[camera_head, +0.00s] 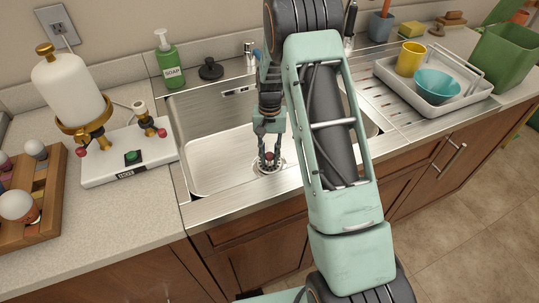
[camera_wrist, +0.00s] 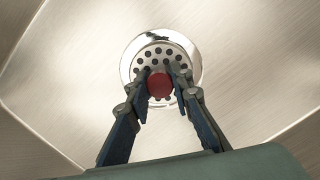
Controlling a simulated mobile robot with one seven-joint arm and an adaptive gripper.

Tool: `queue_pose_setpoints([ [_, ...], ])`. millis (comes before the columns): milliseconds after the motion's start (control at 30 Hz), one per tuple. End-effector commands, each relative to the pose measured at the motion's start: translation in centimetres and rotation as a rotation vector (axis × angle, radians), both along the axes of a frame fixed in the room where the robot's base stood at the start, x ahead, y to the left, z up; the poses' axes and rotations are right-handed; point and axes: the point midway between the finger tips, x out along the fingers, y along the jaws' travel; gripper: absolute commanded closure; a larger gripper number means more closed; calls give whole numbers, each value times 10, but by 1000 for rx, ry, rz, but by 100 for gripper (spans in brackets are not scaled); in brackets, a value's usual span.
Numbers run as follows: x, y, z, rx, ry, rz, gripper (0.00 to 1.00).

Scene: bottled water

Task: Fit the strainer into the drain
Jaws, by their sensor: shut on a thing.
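The strainer (camera_wrist: 157,53) is a round metal disc with several dark holes and a red knob (camera_wrist: 159,84) in its middle. In the wrist view it lies over the drain, inside the shiny drain ring (camera_wrist: 194,62); I cannot tell whether it is fully seated. My gripper (camera_wrist: 160,88) is shut on the red knob, one finger on each side. In the head view my gripper (camera_head: 269,160) points down into the sink (camera_head: 215,150), over the drain (camera_head: 262,171) near the basin's front. The fingers hide part of the strainer there.
A black stopper (camera_head: 210,70) and a green soap bottle (camera_head: 168,60) stand behind the sink. A white dispenser device (camera_head: 125,155) is on the left counter. A dish rack (camera_head: 435,97) with a yellow cup and blue bowl is at right. The basin around the drain is clear.

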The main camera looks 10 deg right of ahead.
Motion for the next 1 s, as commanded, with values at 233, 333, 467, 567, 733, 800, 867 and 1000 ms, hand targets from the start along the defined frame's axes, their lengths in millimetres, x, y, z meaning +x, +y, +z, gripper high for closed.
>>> queue_pose_setpoints([
  [233, 0, 0, 0, 0, 0, 0, 100],
  [333, 0, 0, 0, 0, 0, 0, 100],
  [467, 0, 0, 0, 0, 0, 0, 100],
  [567, 0, 0, -2, 0, 0, 0, 100],
  [733, 0, 0, -5, 0, 0, 0, 100],
  [800, 0, 0, -6, 0, 0, 0, 100],
  [867, 0, 0, -8, 0, 0, 0, 100],
  [1000, 0, 0, -10, 0, 0, 0, 100],
])
